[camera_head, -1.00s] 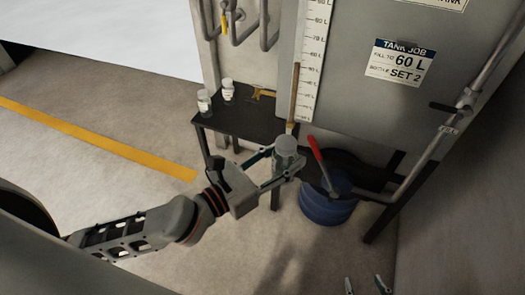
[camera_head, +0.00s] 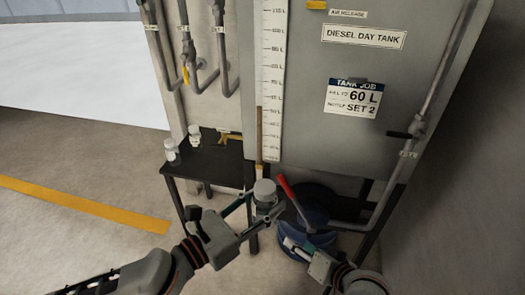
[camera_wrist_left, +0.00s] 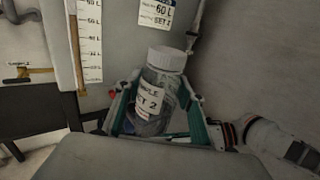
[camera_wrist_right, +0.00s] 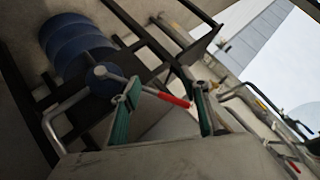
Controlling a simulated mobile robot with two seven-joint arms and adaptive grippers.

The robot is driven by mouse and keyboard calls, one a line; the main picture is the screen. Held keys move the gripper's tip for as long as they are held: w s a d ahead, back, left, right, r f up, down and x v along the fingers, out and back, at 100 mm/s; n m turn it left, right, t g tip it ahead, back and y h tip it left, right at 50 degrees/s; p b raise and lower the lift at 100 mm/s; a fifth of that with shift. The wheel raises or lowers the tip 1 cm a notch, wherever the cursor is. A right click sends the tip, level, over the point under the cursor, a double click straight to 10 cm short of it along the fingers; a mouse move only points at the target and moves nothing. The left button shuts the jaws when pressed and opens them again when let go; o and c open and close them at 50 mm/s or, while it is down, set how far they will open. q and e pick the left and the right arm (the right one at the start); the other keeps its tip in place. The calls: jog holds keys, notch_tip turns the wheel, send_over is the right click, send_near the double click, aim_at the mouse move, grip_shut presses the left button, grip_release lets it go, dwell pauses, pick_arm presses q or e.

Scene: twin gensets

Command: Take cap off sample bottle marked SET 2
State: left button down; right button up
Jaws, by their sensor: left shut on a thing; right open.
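The SET 2 sample bottle is a clear bottle (camera_wrist_left: 155,92) with a label reading SET 2, and its white cap (camera_wrist_left: 166,58) is on top. In the head view the capped bottle (camera_head: 265,196) is held in front of the tank. My left gripper (camera_head: 263,211) is shut around the bottle's body, below the cap; its fingers flank the bottle in the left wrist view (camera_wrist_left: 160,125). My right gripper (camera_head: 292,240) is open and empty, below and right of the bottle. Its two fingers (camera_wrist_right: 165,112) are apart in the right wrist view.
Two other white-capped bottles (camera_head: 172,152) stand on the black table (camera_head: 212,165). The grey day tank (camera_head: 400,55) with its scale is behind. A red-handled valve lever (camera_head: 288,192) juts out near the right gripper. A blue drum (camera_head: 318,205) stands below it.

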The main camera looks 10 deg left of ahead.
jog(key=w+a+r+g+y, duration=0.25)
jog(key=w+a+r, duration=0.35)
jog(key=a+r, duration=0.35)
notch_tip(320, 180, up, 28)
jog(key=m+g+h, duration=0.5)
jog(key=g+h, duration=0.2)
jog(key=h, duration=0.2)
send_over(263, 186)
jog(key=w, duration=0.1)
jog(key=shift+a+t, duration=0.2)
jog(key=shift+t, duration=0.05)
jog(key=shift+s+d+h, duration=0.1)
jog(key=shift+s+h, duration=0.2)
jog(key=shift+h, duration=0.05)
jog(key=shift+s, duration=0.2)
jog(key=shift+s+d+f, duration=0.1)
jog(key=shift+f, duration=0.25)
notch_tip(263, 186, down, 7)
jog(key=shift+f, duration=0.2)
